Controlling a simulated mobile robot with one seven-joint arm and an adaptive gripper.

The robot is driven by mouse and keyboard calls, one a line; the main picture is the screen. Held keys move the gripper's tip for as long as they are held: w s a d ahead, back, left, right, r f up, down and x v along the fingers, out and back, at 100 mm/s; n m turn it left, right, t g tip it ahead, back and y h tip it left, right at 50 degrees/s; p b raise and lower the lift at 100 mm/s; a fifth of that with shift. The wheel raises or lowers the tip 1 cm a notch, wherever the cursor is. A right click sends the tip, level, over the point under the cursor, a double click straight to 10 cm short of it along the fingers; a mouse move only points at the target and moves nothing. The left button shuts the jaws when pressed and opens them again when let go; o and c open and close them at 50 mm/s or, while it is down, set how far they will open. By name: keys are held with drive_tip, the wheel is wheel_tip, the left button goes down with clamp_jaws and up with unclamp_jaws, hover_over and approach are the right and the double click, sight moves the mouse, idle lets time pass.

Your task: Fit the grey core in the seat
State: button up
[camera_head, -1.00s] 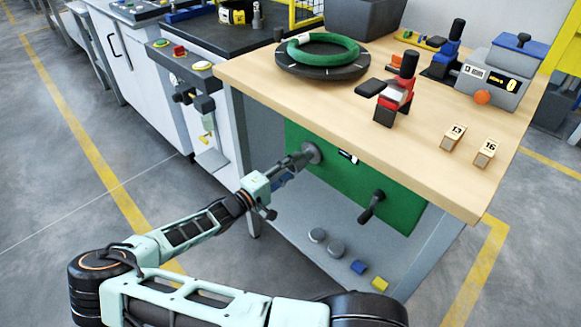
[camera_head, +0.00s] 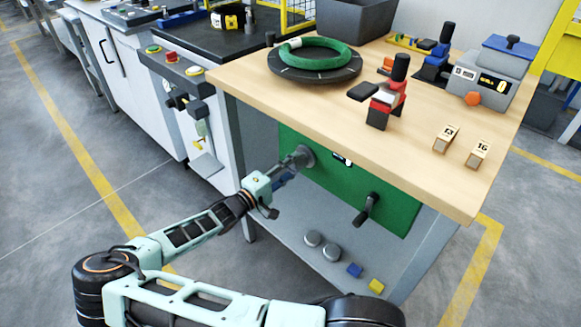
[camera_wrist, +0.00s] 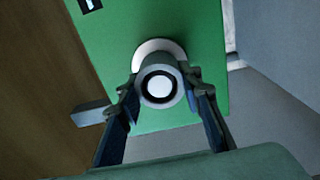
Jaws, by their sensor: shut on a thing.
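The grey core (camera_wrist: 160,82) is a short cylinder with a black ring and white centre on its near end. My gripper (camera_wrist: 158,95) is shut on it, a finger at each side. The core points at the green panel (camera_wrist: 190,40), where a pale round seat (camera_wrist: 150,52) shows behind it. Whether the core is inside the seat or only against it, I cannot tell. In the head view my gripper (camera_head: 288,167) is close to the green panel (camera_head: 330,190) under the tabletop, by a grey round part (camera_head: 303,157) at its upper left.
A dark crank handle (camera_head: 368,209) sticks out of the panel's right part. The wooden tabletop (camera_head: 330,125) overhangs above my gripper. The lower shelf (camera_head: 290,230) holds two grey discs (camera_head: 322,246), a blue block (camera_head: 354,270) and a yellow block (camera_head: 376,286). The floor at left is clear.

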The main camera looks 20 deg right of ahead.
drive_tip(key=shift+w+d, duration=0.25)
drive_tip(key=shift+d, duration=0.3)
drive_tip(key=o, duration=1.2)
drive_tip(key=shift+a, duration=0.1)
drive_tip(key=v, duration=1.2)
